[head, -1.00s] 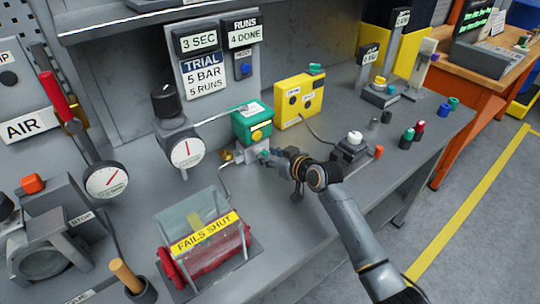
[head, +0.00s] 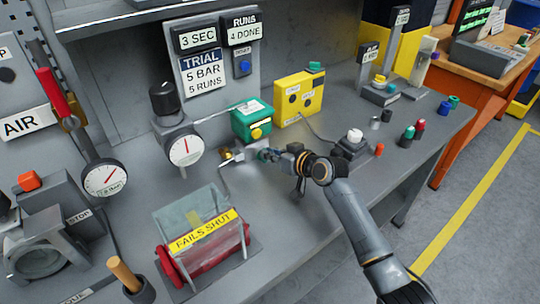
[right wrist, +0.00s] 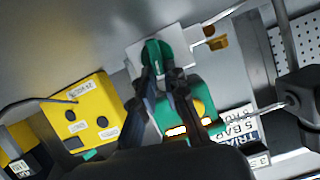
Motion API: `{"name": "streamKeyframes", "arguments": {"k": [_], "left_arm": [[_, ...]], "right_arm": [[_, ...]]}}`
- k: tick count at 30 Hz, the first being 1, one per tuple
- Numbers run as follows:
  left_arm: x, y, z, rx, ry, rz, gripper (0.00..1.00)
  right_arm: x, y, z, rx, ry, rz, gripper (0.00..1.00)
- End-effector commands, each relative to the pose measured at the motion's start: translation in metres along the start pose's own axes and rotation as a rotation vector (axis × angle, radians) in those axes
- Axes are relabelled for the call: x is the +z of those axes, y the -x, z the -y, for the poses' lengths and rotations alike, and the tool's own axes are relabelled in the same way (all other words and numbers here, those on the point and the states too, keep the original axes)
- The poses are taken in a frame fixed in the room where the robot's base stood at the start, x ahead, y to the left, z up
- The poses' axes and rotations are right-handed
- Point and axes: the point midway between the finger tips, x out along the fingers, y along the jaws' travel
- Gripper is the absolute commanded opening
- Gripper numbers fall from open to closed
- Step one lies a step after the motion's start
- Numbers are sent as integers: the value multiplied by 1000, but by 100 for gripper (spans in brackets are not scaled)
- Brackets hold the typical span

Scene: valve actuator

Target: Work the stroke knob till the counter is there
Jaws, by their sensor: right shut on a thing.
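My right gripper (head: 268,155) is shut on a green knob at the front of the bench fitting below the green box (head: 252,121). In the right wrist view the green knob (right wrist: 153,55) stands on a light plate (right wrist: 175,42) between my fingertips. The fingers cover part of it, and I read no label on it. The green box has a yellow cap and also shows in the right wrist view (right wrist: 188,118). The counter (head: 243,33) reads RUNS, 4 DONE. The trial card (head: 203,75) reads 5 BAR, 5 RUNS. My left gripper is not in view.
A yellow box (head: 299,98) stands right of the green box. A dial gauge (head: 185,148) is to its left, with another gauge (head: 105,179) farther left. A FAILS SHUT guard over a red cylinder (head: 203,248) stands in front.

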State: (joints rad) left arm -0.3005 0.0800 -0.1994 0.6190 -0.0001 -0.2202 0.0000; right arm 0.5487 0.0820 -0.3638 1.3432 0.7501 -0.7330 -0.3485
Motion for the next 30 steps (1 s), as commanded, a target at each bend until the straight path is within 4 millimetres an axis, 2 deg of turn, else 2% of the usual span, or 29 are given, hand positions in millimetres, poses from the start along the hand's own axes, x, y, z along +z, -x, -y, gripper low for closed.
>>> {"name": "streamKeyframes", "arguments": {"k": [15, 30], "left_arm": [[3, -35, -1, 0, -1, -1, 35], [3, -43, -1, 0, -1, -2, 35]], "right_arm": [[4, -2, -11, -137, -334, -2, 0], [2, -1, -13, -180, -436, -2, 0]]}}
